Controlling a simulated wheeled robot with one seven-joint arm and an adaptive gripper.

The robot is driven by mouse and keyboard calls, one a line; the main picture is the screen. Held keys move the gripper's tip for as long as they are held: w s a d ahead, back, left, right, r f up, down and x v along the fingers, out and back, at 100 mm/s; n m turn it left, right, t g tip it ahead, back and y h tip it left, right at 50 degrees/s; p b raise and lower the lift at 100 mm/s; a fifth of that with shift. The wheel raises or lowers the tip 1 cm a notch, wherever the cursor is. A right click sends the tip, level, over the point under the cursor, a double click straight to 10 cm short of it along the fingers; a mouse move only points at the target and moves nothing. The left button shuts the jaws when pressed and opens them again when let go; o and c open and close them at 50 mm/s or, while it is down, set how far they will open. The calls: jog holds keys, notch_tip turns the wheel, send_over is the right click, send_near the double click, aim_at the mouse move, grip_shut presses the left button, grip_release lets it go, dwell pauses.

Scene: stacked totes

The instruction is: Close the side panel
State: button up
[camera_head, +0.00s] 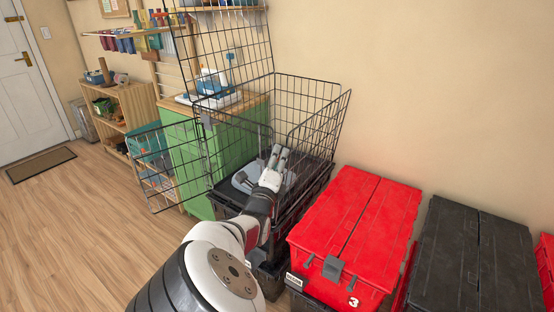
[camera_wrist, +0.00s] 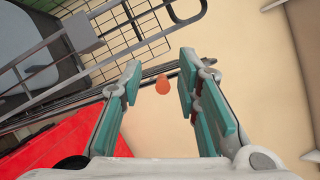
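A black wire crate (camera_head: 318,122) stands on stacked dark totes (camera_head: 276,243). One wire panel (camera_head: 168,165) hangs swung outward at the crate's left side. Another wire panel (camera_head: 222,45) stands raised above the crate's top. My gripper (camera_head: 281,151) is over the crate's near side; I cannot tell whether its tips are inside the crate. In the wrist view my gripper (camera_wrist: 161,62) has its fingers wide apart, with nothing held. Crate wires (camera_wrist: 128,30) show beyond the left finger. The swung-out panel cannot be made out for sure in the wrist view.
A grey rounded object (camera_head: 242,182) lies in the crate. A red tote (camera_head: 365,215) and a black tote (camera_head: 470,260) stand to the right. A green cabinet (camera_head: 190,175) stands behind the open panel. A small orange thing (camera_wrist: 162,84) shows beyond the fingers.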

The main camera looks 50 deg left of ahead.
jog(key=o, duration=0.6)
notch_tip(320, 180, up, 9)
jog(key=shift+w+a+f, duration=0.1)
jog(key=shift+a, duration=0.05)
jog(key=shift+s+r, duration=0.2)
jog(key=shift+r, duration=0.5)
jog(key=c, duration=0.6)
jog(key=shift+w+r, duration=0.1)
jog(key=shift+d, duration=0.2)
